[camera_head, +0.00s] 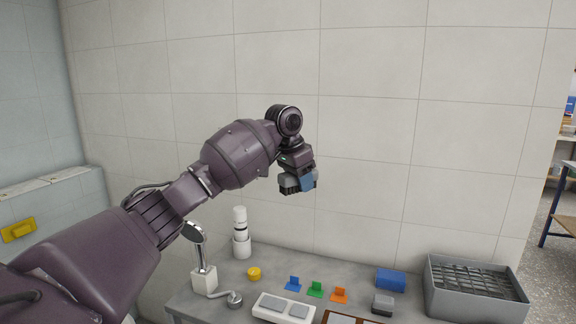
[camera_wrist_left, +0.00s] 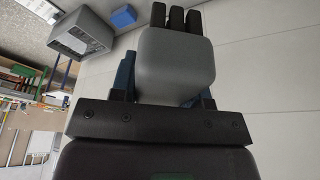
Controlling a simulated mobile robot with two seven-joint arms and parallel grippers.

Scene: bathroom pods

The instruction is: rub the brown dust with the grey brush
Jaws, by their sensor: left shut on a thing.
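My left gripper (camera_head: 299,178) is raised in front of the tiled wall, above the table. In the left wrist view its blue fingers (camera_wrist_left: 166,88) are shut on the grey brush (camera_wrist_left: 178,62), whose black bristles point away from the palm. In the head view the brush (camera_head: 288,185) shows partly beside a blue finger, with its dark end low and clear of the table. I cannot make out any brown dust in either view. My right gripper is not in view.
A brown-edged item (camera_head: 340,318) is cut off below.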

